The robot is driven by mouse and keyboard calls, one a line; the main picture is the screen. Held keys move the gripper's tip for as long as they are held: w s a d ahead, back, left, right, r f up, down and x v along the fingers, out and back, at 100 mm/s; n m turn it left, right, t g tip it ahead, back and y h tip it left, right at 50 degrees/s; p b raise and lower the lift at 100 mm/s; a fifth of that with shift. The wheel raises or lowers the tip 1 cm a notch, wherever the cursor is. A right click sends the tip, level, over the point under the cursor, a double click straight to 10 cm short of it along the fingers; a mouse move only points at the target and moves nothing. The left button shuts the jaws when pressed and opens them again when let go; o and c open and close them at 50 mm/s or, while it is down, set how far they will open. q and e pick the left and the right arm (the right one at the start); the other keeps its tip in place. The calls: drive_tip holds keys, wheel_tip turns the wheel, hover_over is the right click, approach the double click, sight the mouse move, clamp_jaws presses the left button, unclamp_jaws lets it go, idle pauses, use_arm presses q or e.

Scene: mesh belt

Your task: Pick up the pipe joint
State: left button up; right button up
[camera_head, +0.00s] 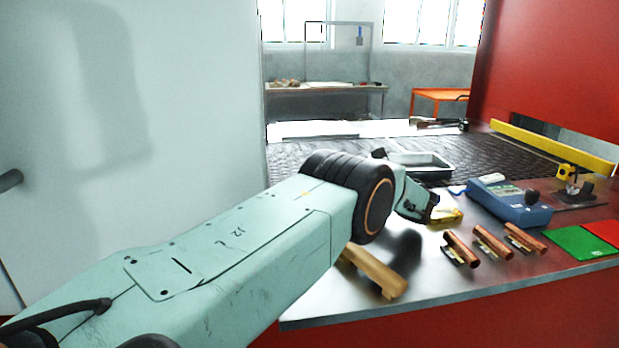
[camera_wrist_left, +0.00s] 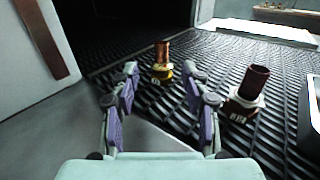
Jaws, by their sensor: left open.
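Two pipe joints stand upright on the dark mesh belt (camera_wrist_left: 205,57) in the left wrist view. One has a copper tube on a brass-yellow base (camera_wrist_left: 162,62); it is ahead, between the lines of my fingers. The other has a dark brown tube on a pale hexagonal base (camera_wrist_left: 247,96); it stands nearer, just right of my right-hand finger. My left gripper (camera_wrist_left: 160,85) is open and empty, its purple pads apart. My right gripper is not in view.
In the head view a grey tray (camera_head: 423,164) lies at the belt's near edge. A blue box (camera_head: 510,203), copper-coloured cylinders (camera_head: 462,248), a wooden block (camera_head: 376,272), and green (camera_head: 579,243) and red pads occupy the metal table. A yellow rail (camera_head: 552,149) borders the belt.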

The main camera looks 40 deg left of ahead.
use_arm(q)
drive_tip(key=a, duration=0.5)
drive_tip(key=shift+w+a+f+b, duration=0.2)
drive_tip(key=shift+w+a+b, duration=0.1)
drive_tip(key=shift+a, duration=0.05)
drive_tip(key=shift+s+a+r, duration=0.15)
drive_tip(key=shift+s+a, duration=0.1)
drive_tip(key=shift+a, duration=0.1)
drive_tip(key=shift+w+d, duration=0.1)
drive_tip(key=shift+w, duration=0.1)
drive_tip(key=c, duration=0.4)
drive_tip(key=shift+s, duration=0.15)
drive_tip(key=c, duration=0.4)
clamp_jaws()
